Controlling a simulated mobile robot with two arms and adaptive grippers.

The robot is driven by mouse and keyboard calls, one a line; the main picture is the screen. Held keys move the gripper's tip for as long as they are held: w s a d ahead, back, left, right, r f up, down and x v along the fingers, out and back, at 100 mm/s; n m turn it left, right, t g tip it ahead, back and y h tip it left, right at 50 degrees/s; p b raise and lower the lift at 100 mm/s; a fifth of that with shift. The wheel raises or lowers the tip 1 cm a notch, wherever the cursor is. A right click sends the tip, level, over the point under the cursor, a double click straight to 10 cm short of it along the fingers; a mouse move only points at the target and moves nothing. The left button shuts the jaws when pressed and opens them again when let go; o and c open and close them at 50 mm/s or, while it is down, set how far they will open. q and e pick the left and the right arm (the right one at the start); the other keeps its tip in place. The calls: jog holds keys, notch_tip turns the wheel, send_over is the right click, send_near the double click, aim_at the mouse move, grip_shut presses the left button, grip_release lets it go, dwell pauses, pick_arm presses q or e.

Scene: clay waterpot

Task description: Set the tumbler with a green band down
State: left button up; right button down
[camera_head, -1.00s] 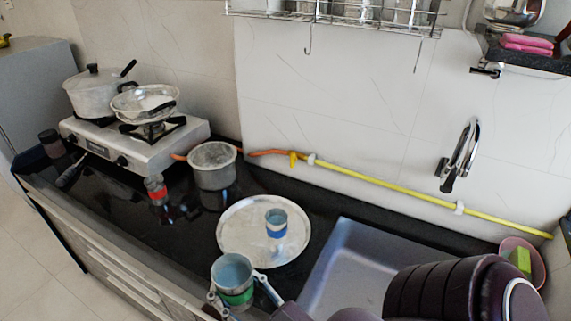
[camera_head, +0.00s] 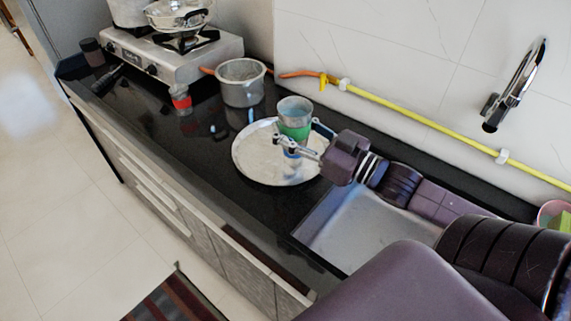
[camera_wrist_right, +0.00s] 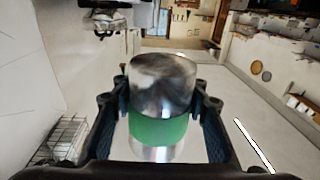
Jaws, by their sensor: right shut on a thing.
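The tumbler with a green band (camera_head: 295,118) is upright between the fingers of my right gripper (camera_head: 303,141), over the round steel tray (camera_head: 252,166). In the right wrist view the tumbler (camera_wrist_right: 160,128) fills the middle, with the fingers (camera_wrist_right: 160,120) closed on both sides. A bit of blue (camera_head: 291,153) shows just below it, likely the blue-banded tumbler on the tray, mostly hidden by the gripper. I cannot tell whether the green-banded tumbler touches anything below. My left gripper is not in view.
A steel pot (camera_head: 242,86) stands behind left of the tray, and a red-banded item (camera_head: 180,98) farther left. The stove (camera_head: 165,66) is at back left. The sink (camera_head: 365,228) lies to the right. Dark counter (camera_head: 215,170) left of the tray is clear.

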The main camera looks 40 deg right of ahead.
notch_tip(320, 180, down, 16)
jog(key=shift+r+b, duration=0.1)
jog(key=shift+b, duration=0.75)
jog(key=shift+f, duration=1.85)
jog(key=shift+f+b, duration=0.1)
jog(key=shift+b, duration=0.2)
jog(key=c, duration=1.1)
grip_release()
jog(key=shift+s, duration=0.1)
jog(key=shift+c, duration=0.2)
